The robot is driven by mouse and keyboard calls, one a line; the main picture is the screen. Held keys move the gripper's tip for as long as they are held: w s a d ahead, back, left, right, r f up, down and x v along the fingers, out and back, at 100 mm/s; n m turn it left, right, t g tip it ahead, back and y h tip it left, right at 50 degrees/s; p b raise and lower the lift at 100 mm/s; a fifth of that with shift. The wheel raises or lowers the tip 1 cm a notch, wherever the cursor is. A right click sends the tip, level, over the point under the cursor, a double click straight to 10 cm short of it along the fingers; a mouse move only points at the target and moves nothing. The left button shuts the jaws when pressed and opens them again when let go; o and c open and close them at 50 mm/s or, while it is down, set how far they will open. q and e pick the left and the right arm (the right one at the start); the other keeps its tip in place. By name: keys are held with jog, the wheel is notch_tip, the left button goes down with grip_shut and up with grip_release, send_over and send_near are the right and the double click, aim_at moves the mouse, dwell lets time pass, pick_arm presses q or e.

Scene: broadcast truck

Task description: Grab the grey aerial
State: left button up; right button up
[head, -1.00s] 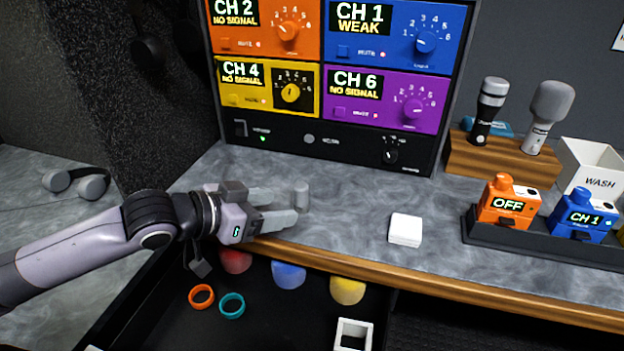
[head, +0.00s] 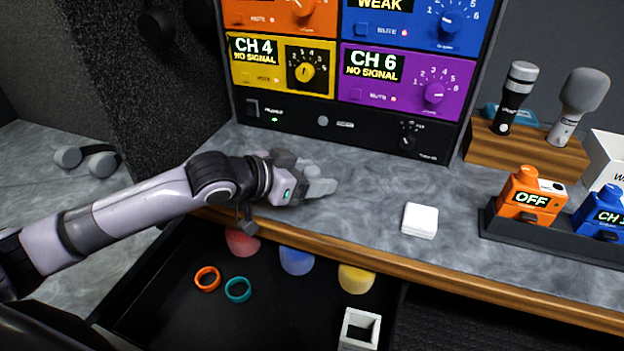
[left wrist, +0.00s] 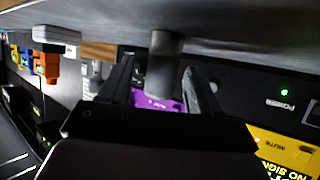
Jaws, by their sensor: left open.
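The grey aerial (left wrist: 164,62) shows in the left wrist view as a plain grey upright cylinder on the grey counter. It lies between the two dark fingers of my left gripper (left wrist: 160,75), with a gap visible at the finger on the right. In the head view my left gripper (head: 308,182) is low over the counter, in front of the channel rack. It is open, its fingers reaching right around the aerial's place. There the aerial is mostly hidden among the fingers and hard to tell from them. My right gripper is not in view.
The channel rack (head: 330,118) stands behind. A white block (head: 420,220) lies to the right on the counter, before a dark tray with orange (head: 528,195) and blue packs. Below the wooden edge (head: 340,255), an open drawer holds rings (head: 207,279) and coloured pieces.

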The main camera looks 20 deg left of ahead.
pick_arm(q)
jog(key=shift+w, duration=0.1)
jog(key=c, duration=1)
jog(key=shift+c, duration=0.2)
